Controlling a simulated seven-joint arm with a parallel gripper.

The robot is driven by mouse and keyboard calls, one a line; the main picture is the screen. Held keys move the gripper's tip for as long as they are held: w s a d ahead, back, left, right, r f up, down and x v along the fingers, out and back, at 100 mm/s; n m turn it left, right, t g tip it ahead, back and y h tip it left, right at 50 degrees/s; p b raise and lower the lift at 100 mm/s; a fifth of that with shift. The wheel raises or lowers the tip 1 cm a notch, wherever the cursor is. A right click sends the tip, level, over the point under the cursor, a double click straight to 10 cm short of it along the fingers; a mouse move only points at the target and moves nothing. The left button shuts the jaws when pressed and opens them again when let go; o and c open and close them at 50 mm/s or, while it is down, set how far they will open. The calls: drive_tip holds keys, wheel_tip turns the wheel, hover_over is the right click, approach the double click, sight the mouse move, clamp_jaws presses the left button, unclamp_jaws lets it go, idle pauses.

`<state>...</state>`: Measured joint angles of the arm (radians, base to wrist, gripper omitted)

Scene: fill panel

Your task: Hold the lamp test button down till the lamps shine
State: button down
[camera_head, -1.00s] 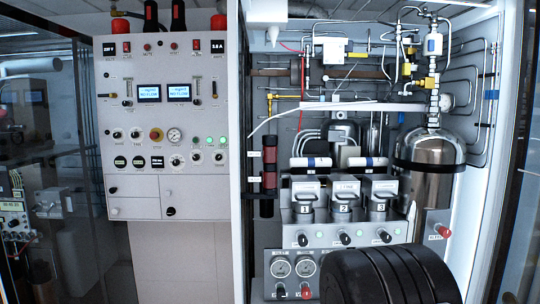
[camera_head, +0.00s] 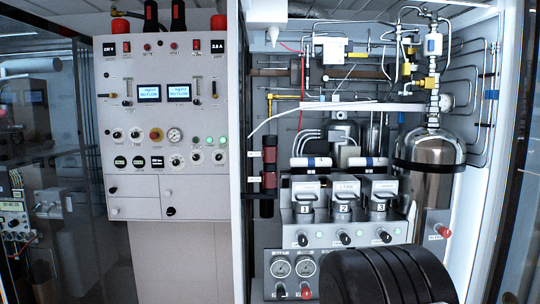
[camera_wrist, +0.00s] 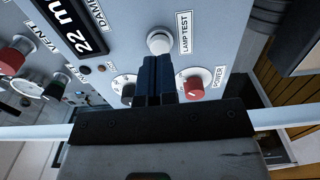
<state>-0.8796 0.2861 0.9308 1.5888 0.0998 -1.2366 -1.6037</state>
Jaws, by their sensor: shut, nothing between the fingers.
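The lamp test button (camera_wrist: 159,41) is a round, pale button in a metal collar on a grey panel, beside the label LAMP TEST. My gripper (camera_wrist: 158,60) is shut and empty, its dark blue fingertips just below the button in the wrist view. The fingertips are at or very close to the button's lower edge; I cannot tell whether they touch or press it. A small indicator (camera_wrist: 84,69) on the panel looks dark. I cannot make out the button or my gripper in the head view.
A red POWER knob (camera_wrist: 194,84) sits right of the fingers, and a dark knob (camera_wrist: 126,88) is partly hidden at their left. A red VENT knob (camera_wrist: 16,54) and a display reading 22 (camera_wrist: 72,22) are farther left. Green lights (camera_head: 222,140) glow on the left cabinet.

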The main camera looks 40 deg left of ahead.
drive_tip(key=shift+x, duration=1.5)
idle(0.6)
drive_tip(key=shift+s+d, duration=0.15)
drive_tip(key=shift+v, duration=2.85)
drive_tip(key=shift+r, duration=0.1)
